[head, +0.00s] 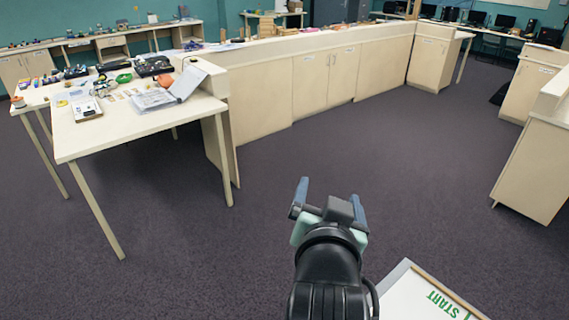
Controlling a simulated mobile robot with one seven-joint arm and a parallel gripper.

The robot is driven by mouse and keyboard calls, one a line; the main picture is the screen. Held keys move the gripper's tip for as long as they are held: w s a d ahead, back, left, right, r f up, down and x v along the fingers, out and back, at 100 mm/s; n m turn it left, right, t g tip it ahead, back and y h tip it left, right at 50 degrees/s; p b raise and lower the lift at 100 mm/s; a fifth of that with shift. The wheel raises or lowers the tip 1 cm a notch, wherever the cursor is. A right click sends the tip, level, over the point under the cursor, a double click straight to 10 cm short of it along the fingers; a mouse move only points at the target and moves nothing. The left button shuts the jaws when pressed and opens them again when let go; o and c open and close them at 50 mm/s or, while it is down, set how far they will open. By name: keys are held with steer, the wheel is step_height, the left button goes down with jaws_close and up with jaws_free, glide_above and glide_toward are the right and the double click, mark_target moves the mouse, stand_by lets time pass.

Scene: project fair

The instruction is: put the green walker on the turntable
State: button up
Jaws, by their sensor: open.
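My gripper (329,197) is open and empty, with its two blue-grey fingers apart, over the bare carpet in the lower middle of the head view. I cannot make out a green walker for certain. A small green item (124,78) lies among the clutter on the table at the left, too small to tell what it is. No turntable is recognisable in this view. My gripper is well apart from the table.
The cream table (150,128) at the left holds a grey box (156,100), a white device (87,110) and other parts. Long cream cabinets (262,101) run behind it. A white board marked START (410,300) lies at lower right. Dark carpet (400,170) between is clear.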

steer(key=s+a+r+n+t, duration=0.1)
steer(key=a+r+t, duration=0.15)
steer(key=r, duration=0.65)
steer(key=s+a+r+n+t, duration=0.15)
steer(key=r+t, duration=0.25)
steer(key=r, duration=0.5)
steer(key=s+a+r+n+t+y, duration=0.1)
steer(key=s+r+t, duration=0.2)
steer(key=s+r, duration=0.2)
steer(key=s+a+r+n+t+y, duration=0.1)
steer(key=s+a+r+t, duration=0.1)
steer(key=s+r, duration=0.4)
step_height(320, 180, up, 5)
steer(key=shift+f+t, duration=0.1)
steer(key=shift+t, duration=0.45)
steer(key=shift+s+n, duration=0.1)
steer(key=shift+n, duration=0.15)
